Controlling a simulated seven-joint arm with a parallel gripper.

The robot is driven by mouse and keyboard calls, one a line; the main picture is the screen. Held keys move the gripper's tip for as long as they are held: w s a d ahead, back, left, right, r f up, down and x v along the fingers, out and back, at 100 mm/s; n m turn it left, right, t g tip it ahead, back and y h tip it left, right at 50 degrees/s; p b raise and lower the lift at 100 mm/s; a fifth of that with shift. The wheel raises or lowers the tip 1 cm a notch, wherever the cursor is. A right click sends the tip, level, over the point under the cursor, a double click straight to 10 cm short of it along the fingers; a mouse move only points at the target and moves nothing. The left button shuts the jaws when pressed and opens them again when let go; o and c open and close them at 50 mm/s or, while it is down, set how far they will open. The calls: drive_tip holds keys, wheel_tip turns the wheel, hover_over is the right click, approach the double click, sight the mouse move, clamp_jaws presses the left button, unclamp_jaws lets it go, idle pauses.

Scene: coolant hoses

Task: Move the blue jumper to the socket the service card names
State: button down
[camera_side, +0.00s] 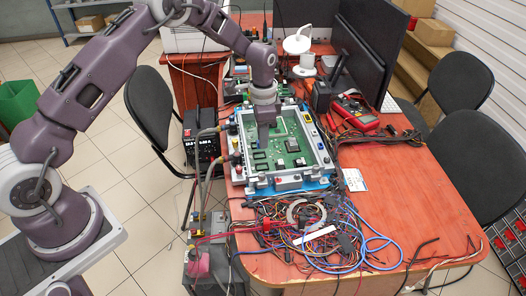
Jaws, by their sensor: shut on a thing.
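The board sits in a pale metal frame (318,140) on a blue base. Small coloured fittings line the frame, including a blue one (307,117) and a yellow one (292,105). I cannot tell which part is the blue jumper. A small white card with print (354,180) lies right of the frame; its text is unreadable.
Grey hoses (208,150) run along the frame's left side, near a black power supply (200,140). A tangle of wires (300,225) with blue cable covers the front. A red multimeter (357,113) and monitors stand behind right.

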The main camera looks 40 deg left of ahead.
drive_tip(key=shift+r, duration=0.7)
drive_tip(key=w+a, duration=0.6)
drive_tip(key=a, duration=0.1)
drive_tip(key=f, duration=1)
drive_tip(key=shift+w+a, duration=0.15)
drive_tip(key=shift+a, duration=0.25)
drive_tip(key=shift+r, duration=0.1)
drive_tip(key=c, duration=1.4)
unclamp_jaws()
drive_tip(key=shift+c, duration=0.2)
